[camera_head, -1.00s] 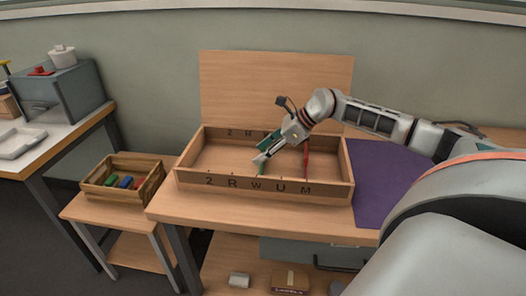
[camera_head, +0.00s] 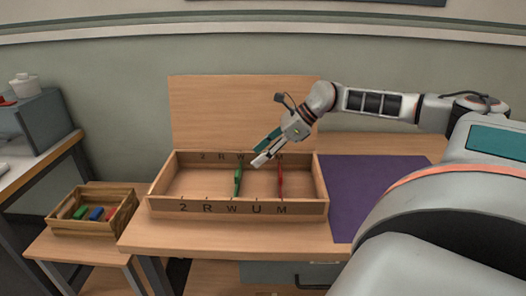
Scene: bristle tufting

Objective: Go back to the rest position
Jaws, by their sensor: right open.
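My right gripper (camera_head: 258,153) is open, with nothing visible between its fingers. It hangs above the wooden tray (camera_head: 165,207) marked 2, R, W, U, M on its front and back walls. A green bristle piece (camera_head: 238,182) stands upright inside the tray at the W, below and left of the fingertips and apart from them. A red bristle piece (camera_head: 280,179) stands upright farther right, near the M. My left gripper is not in view.
A slatted crate (camera_head: 75,228) with several coloured pieces stands on a low stool at left. A purple mat (camera_head: 365,185) lies right of the tray. A wooden board (camera_head: 240,105) stands behind the tray. A grey box (camera_head: 35,135) stands on the left table.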

